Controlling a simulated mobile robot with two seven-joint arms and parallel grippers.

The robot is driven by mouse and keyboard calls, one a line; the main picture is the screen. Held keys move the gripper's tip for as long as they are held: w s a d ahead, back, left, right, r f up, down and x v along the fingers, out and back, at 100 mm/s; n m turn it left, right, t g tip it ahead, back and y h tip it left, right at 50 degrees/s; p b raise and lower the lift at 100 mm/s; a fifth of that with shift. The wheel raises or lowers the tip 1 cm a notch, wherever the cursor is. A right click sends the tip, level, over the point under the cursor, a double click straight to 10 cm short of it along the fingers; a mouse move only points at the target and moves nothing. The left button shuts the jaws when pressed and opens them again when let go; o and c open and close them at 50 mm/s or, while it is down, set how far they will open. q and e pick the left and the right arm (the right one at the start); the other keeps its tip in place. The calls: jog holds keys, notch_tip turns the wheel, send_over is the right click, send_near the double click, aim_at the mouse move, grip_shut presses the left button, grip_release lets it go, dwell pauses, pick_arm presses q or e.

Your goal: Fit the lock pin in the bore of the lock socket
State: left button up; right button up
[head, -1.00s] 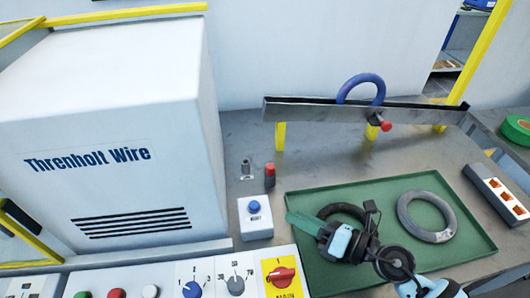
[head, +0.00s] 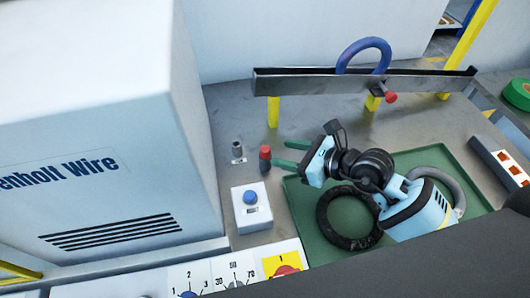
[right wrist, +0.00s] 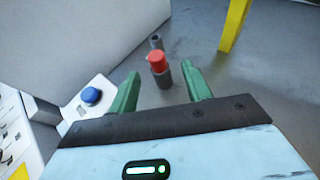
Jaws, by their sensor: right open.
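The lock pin, with a red cap (head: 265,153) and dark body, stands upright on the grey table; it also shows in the right wrist view (right wrist: 158,66). The lock socket (head: 238,149), a small grey metal cylinder, stands just behind and left of it, apart from it, and shows behind the pin in the right wrist view (right wrist: 156,41). Its bore is too small to make out. My right gripper (head: 279,153) is open and empty. Its green fingers point at the pin, which stands just beyond or between the fingertips. My left gripper is not in view.
A box with a blue button (head: 250,197) stands close in front of the pin. The white Threnholt Wire cabinet (head: 100,130) rises at left. A green tray (head: 310,236) holds a dark ring and a grey ring (head: 447,170). A blue ring (head: 363,45) hangs at a metal rail.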

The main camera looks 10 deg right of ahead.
aim_at(264, 150)
jog(key=shift+x, duration=2.6)
jog(key=shift+s+a+r, duration=0.1)
jog(key=shift+s+a, duration=0.05)
grip_shut()
